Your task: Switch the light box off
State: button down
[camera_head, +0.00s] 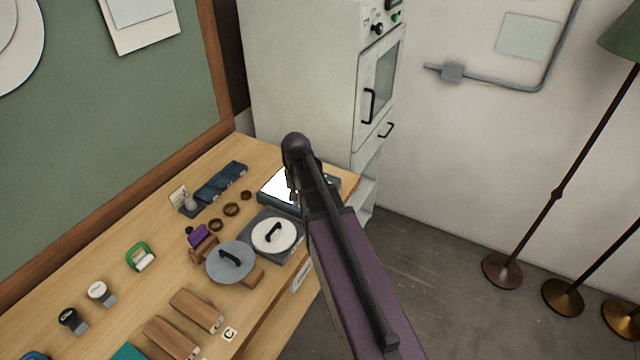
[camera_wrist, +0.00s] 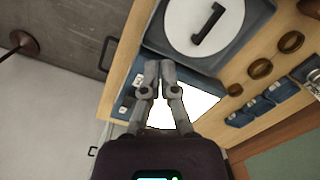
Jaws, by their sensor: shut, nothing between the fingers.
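The light box (camera_head: 272,188) is a flat blue box with a bright white lit panel, at the far right end of the wooden bench. In the wrist view its glowing panel (camera_wrist: 203,104) lies behind and beside my fingers. The box's blue edge strip (camera_wrist: 127,98) carries small pale marks; I cannot tell which is the switch. My gripper (camera_wrist: 160,70) is shut and empty, its fingertips close together over the box. In the head view my gripper (camera_head: 293,188) and arm hide the middle of the box. I cannot tell whether the fingertips touch it.
A white disc with a black handle (camera_head: 273,236) sits on a grey base beside the box. A grey lidded disc (camera_head: 230,262), brown rings (camera_head: 232,209) and blue blocks (camera_head: 221,182) lie nearby. A tall pale cabinet (camera_head: 300,80) stands behind the bench end. Floor lamps stand right.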

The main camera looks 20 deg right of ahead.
jog(key=w+d+r+m+p, duration=0.1)
jog(key=w+d+r+m, duration=0.1)
jog(key=w+d, duration=0.4)
jog(key=w+d+r+m+y+p, duration=0.1)
jog(key=w+d+r+m+p, duration=0.1)
jog(key=w+d+m, duration=0.2)
jog(key=w+d, duration=0.3)
jog(key=d, duration=0.2)
jog(key=shift+g, duration=0.3)
jog(key=shift+f, duration=0.1)
jog(key=f+b, duration=0.4)
jog(key=s+a+f+b, duration=0.1)
jog(key=f+b, duration=0.4)
jog(key=a+f+b, duration=0.1)
jog(key=f+b, duration=0.3)
jog(key=shift+s+f, duration=0.15)
jog(key=shift+f, duration=0.1)
dwell(0.5)
